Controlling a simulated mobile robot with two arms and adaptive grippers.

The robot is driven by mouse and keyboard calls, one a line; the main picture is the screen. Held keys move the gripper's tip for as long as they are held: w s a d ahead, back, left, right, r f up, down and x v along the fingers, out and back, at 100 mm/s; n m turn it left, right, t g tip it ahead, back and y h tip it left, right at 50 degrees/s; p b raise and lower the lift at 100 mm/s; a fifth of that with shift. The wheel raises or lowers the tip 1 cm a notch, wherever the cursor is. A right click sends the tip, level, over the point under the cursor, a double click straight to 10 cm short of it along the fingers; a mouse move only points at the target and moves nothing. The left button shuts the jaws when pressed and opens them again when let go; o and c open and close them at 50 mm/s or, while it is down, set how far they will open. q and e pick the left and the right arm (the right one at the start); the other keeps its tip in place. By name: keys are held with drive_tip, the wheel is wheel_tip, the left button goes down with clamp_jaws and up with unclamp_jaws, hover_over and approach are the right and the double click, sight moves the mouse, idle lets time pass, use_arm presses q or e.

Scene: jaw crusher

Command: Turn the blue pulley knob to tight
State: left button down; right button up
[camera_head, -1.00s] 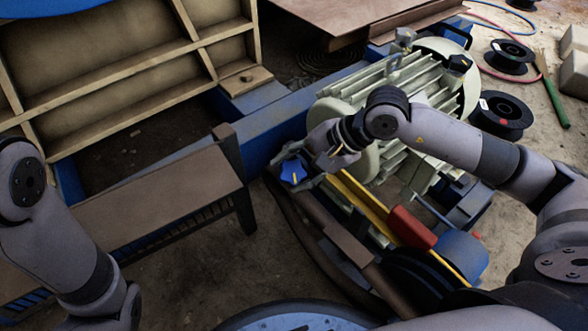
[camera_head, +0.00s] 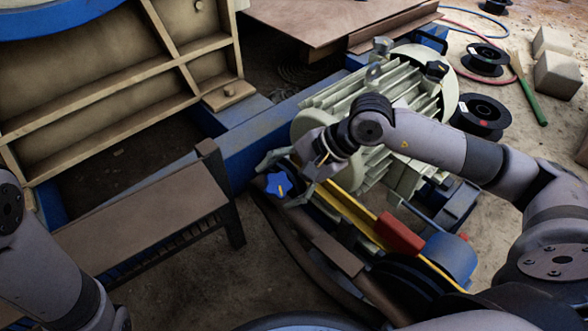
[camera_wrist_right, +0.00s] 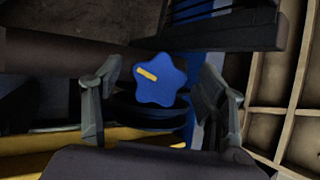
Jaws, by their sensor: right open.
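The blue pulley knob (camera_head: 277,185) is star-shaped with a yellow mark, left of the motor in the head view. In the right wrist view the knob (camera_wrist_right: 159,79) sits between the fingertips, slightly beyond them, its yellow mark near its upper left. My right gripper (camera_head: 279,179) is open, with its fingers spread on either side of the knob; it also shows in the right wrist view (camera_wrist_right: 162,98). I see no clear contact between fingers and knob. My left arm shows at the left edge of the head view, but its gripper is out of view.
A ribbed grey-green motor (camera_head: 375,100) stands behind my right arm. A brown-topped bench (camera_head: 145,215) is left of the knob. A yellow bar (camera_head: 350,213) and a red block (camera_head: 400,233) lie below right. Black spools (camera_head: 483,115) are at the far right.

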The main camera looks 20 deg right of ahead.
drive_tip(key=v, duration=1.1)
drive_tip(key=shift+d, duration=0.15)
drive_tip(key=shift+r, duration=0.15)
